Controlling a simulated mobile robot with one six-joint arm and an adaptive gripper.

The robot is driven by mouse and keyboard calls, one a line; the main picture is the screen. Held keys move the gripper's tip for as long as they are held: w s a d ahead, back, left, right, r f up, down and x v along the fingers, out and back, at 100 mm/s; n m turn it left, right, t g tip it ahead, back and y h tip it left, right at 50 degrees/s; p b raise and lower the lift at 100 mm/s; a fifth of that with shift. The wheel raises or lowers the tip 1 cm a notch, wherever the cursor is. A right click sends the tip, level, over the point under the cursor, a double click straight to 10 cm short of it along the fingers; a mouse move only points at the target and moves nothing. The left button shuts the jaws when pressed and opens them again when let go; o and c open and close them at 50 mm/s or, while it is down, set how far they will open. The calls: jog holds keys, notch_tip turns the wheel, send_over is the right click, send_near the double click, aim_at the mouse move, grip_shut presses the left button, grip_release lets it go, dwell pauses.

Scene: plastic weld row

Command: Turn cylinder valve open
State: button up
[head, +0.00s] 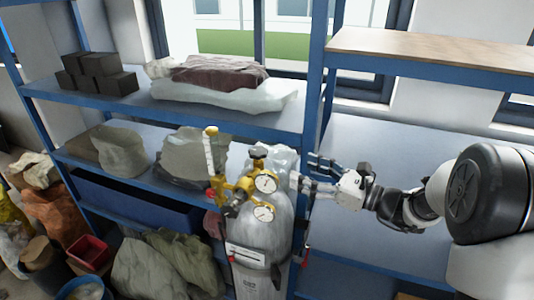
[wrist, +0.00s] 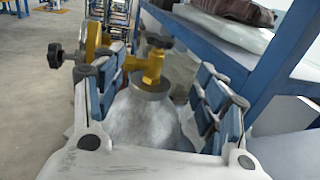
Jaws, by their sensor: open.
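The grey gas cylinder (head: 271,240) stands upright in front of the shelving; its pale shoulder (wrist: 150,122) fills the middle of the wrist view. On top is a brass valve (wrist: 151,66) with a dark handwheel (head: 259,153), which also shows in the wrist view (wrist: 159,41). A yellow regulator with two round gauges (head: 265,184) is fixed to the valve; in the wrist view its dark knob (wrist: 56,54) is at left. My gripper (head: 303,171) is open and empty, just right of the valve. In the wrist view the valve appears between its fingers; contact is not visible.
Blue-framed shelving (head: 205,117) stands behind and beside the cylinder, holding sacks (head: 212,76) and black blocks (head: 97,73). Bags and a red bin (head: 89,252) crowd the lower left. The right shelf (head: 400,150) behind my arm is mostly bare.

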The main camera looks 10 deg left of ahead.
aim_at(267, 156)
jog(key=p+x, duration=0.2)
jog(key=x, duration=1.3)
jog(key=shift+w+a+p, duration=0.15)
jog(key=shift+a+p, duration=0.15)
jog(key=shift+p, duration=0.1)
jog(key=shift+c, duration=0.6)
jog(key=c, duration=1)
